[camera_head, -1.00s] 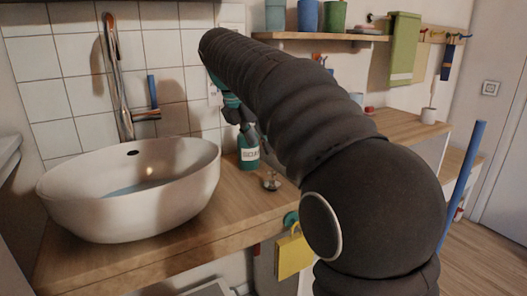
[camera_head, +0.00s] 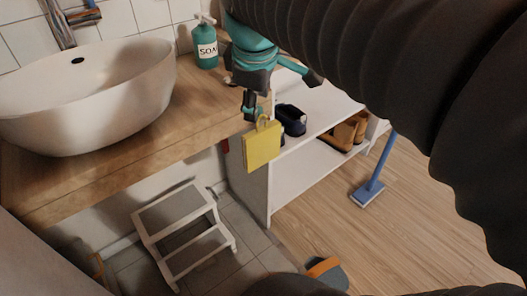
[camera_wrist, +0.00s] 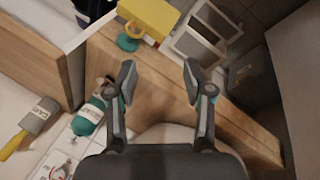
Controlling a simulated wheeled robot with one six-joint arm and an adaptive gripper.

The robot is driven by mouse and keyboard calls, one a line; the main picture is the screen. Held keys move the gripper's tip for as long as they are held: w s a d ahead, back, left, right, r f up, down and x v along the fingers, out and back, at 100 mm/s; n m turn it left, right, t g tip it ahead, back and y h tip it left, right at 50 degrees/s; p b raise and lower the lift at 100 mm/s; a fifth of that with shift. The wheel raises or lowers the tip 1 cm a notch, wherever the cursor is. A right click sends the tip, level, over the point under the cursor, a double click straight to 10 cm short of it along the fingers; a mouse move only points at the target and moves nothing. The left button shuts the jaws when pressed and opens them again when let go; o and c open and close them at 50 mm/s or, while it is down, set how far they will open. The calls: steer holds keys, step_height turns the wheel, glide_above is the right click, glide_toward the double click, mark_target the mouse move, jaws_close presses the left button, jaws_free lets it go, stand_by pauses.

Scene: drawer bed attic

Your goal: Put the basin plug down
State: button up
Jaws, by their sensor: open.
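The basin plug showed as a small metal piece on the counter, right of the basin, a second ago. Now I cannot clearly make it out; a tiny dark bit shows beside my gripper in the head view. The white basin (camera_head: 100,100) stands on the counter at left, and its rim (camera_wrist: 165,133) shows low in the wrist view.
A green soap bottle (camera_head: 206,50) stands at the counter's back; it also shows in the wrist view (camera_wrist: 88,117). A step stool (camera_head: 180,225) and a blue broom (camera_head: 372,180) stand on the floor. A shoe shelf (camera_head: 300,160) is at right.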

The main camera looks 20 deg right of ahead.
steer(key=s+f+m+t+y, duration=0.1)
steer(key=s+f+m, duration=0.9)
steer(key=s+f, duration=0.1)
steer(key=shift+f, duration=0.2)
steer(key=shift+a, duration=0.1)
stand_by(0.8)
steer(key=shift+c, duration=0.9)
steer(key=shift+a, duration=0.1)
